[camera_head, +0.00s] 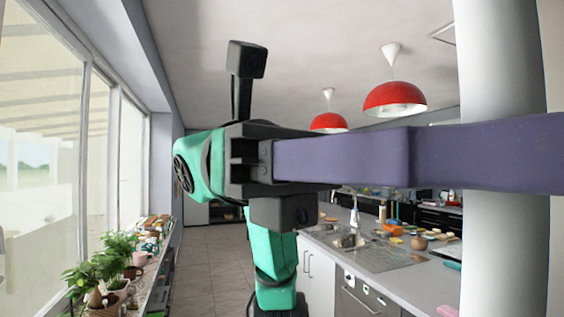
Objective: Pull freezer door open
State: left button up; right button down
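I cannot make out a freezer or its door in this view. A purple, teal and black arm of mine crosses the middle of the picture. Its purple part reaches in from the right, and teal and black parts run down to the bottom edge. I cannot make out gripper fingers on it. No arm comes in from the left.
A counter (390,275) with a sink (385,258) and several small items lies on the right. Potted plants (90,280) and mugs stand on a sill at the left windows. A white column (500,75) stands at right. The tiled floor (205,265) between is clear.

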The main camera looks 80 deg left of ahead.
pick_arm(q)
jog(key=v, duration=1.3)
jog(key=shift+s+a, duration=0.15)
